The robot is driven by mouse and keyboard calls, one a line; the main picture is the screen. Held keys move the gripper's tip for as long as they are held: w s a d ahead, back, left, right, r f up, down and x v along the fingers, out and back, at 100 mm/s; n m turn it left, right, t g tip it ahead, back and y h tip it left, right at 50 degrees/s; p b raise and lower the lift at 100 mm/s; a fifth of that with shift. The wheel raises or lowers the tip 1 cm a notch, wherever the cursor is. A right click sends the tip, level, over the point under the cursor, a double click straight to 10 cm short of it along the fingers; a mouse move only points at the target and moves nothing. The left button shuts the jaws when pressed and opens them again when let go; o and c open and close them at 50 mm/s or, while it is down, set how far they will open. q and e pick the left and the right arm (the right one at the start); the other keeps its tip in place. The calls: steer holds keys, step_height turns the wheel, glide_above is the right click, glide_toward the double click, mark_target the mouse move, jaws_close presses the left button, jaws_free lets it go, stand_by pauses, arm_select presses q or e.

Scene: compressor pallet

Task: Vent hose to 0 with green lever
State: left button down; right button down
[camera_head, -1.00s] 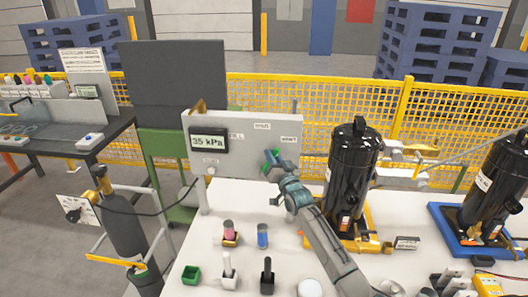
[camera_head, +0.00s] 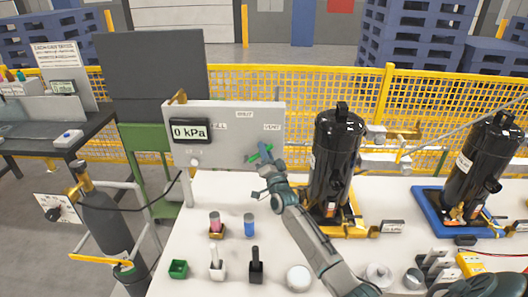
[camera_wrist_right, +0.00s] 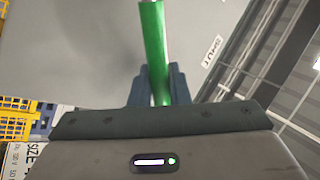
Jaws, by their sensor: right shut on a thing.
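The grey panel (camera_head: 225,115) stands upright at the table's back left, with labels for FILL, SHUT and VENT. Its display (camera_head: 190,131) reads 0 kPa. The green lever (camera_head: 255,156) sits low on the panel's right part, below the VENT label (camera_head: 272,127). My right gripper (camera_head: 264,160) is at the lever. In the right wrist view the green lever (camera_wrist_right: 154,45) runs down between the two fingers (camera_wrist_right: 158,85), which are shut on it. The lever's pivot is hidden. The dark hose (camera_head: 160,212) runs from the gas cylinder towards the panel. My left gripper is not in view.
A black compressor (camera_head: 336,160) on a yellow base stands right of my arm; another (camera_head: 478,170) stands on a blue base further right. A yellow mesh fence (camera_head: 300,95) runs behind.

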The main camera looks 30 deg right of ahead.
steer(key=shift+f, duration=0.15)
steer(key=c, duration=1.4)
jaws_free()
steer(key=shift+c, duration=0.2)
steer(key=shift+s, duration=0.1)
steer(key=b+v, duration=0.1)
steer(key=v, duration=0.9)
steer(key=shift+s+b, duration=0.3)
steer(key=shift+b, duration=0.1)
steer(key=shift+f, duration=0.15)
